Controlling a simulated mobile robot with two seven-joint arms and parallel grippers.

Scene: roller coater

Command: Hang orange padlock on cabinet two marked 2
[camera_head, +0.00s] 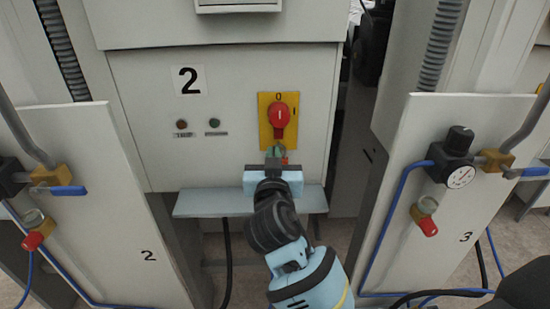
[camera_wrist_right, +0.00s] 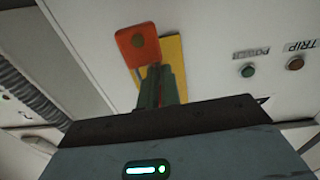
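Cabinet two (camera_head: 225,110) carries a black "2" (camera_head: 188,80) and a red rotary switch (camera_head: 279,115) on a yellow plate (camera_head: 266,132). My right gripper (camera_head: 275,156) is just below the plate, with green fingers close together. The orange padlock (camera_head: 285,161) shows as a small patch beside the fingertips. In the right wrist view, the padlock (camera_wrist_right: 138,45), with a round brass-coloured spot, is at the tips of the fingers (camera_wrist_right: 160,85), before the yellow plate (camera_wrist_right: 174,60). The fingers look shut on it. My left gripper is out of view.
A grey ledge (camera_head: 205,203) juts out below the cabinet face. Two indicator buttons (camera_head: 198,123) sit left of the switch.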

